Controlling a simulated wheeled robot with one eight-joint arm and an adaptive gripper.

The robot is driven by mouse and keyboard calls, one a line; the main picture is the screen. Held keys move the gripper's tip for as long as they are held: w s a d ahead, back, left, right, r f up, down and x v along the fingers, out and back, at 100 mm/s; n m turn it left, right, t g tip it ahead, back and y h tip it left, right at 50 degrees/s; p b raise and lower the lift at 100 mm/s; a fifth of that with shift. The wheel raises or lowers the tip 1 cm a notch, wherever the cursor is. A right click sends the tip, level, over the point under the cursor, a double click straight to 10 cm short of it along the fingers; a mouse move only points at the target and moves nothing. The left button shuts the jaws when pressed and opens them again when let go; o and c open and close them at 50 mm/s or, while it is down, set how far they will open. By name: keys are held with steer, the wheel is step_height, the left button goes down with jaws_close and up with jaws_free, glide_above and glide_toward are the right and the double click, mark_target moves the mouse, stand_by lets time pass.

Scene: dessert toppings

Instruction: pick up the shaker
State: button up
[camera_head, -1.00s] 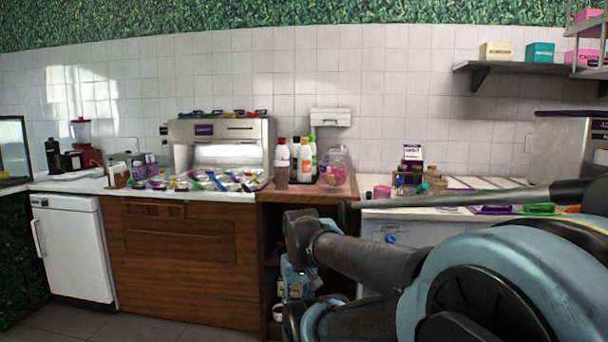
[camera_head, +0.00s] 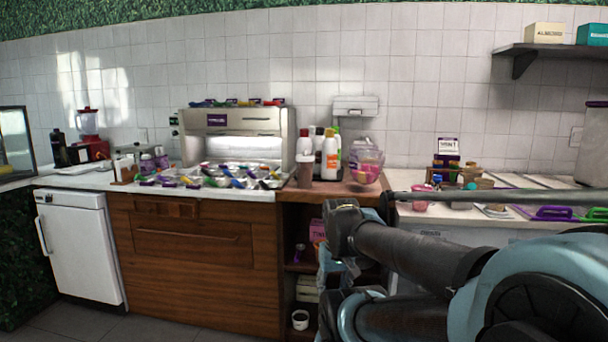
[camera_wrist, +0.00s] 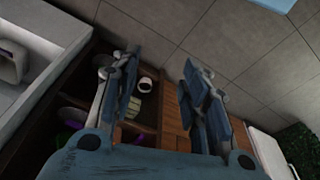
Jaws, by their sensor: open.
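A brownish, cup-like container (camera_head: 305,171), which may be the shaker, stands upright at the front of the wooden counter in the head view. I cannot tell for sure that it is the shaker. Bottles with white, red and orange parts stand right behind it. My gripper (camera_wrist: 163,66) is open and empty in the wrist view, pointing down toward the floor and the cabinet shelves. In the head view its blue fingers are mostly hidden behind my arm, below the counter top and apart from the container. The container is not in the wrist view.
A clear tub (camera_head: 366,164) stands right of the bottles. A topping station (camera_head: 235,145) with many coloured spoons is to the left. Open shelves under the counter hold a white cup (camera_head: 300,320). A lower white counter with small jars is to the right. Floor is clear at front left.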

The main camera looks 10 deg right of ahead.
steer(key=o, duration=0.4)
steer(key=shift+s+a+r, duration=0.15)
steer(key=shift+s+r, duration=0.1)
steer(key=shift+r, duration=0.15)
steer(key=shift+o, duration=1.2)
steer(key=w+a+r+n+t+y, duration=0.2)
steer(key=w+r, duration=0.5)
steer(key=w, duration=0.5)
steer(key=shift+a+r+y, duration=0.2)
steer(key=shift+a+y, duration=0.4)
steer(key=n+t+y, duration=0.3)
steer(key=t, duration=0.5)
glide_toward(305, 179)
steer(key=shift+w+d+x, duration=0.15)
steer(key=shift+d+x, duration=0.1)
steer(key=shift+x, duration=1.9)
steer(key=shift+w+d+x, duration=0.2)
steer(key=shift+d+x, duration=0.1)
steer(key=shift+x, duration=1.85)
steer(key=shift+w+d+x, duration=0.15)
steer(key=shift+d+x, duration=0.1)
steer(key=shift+x, duration=1.9)
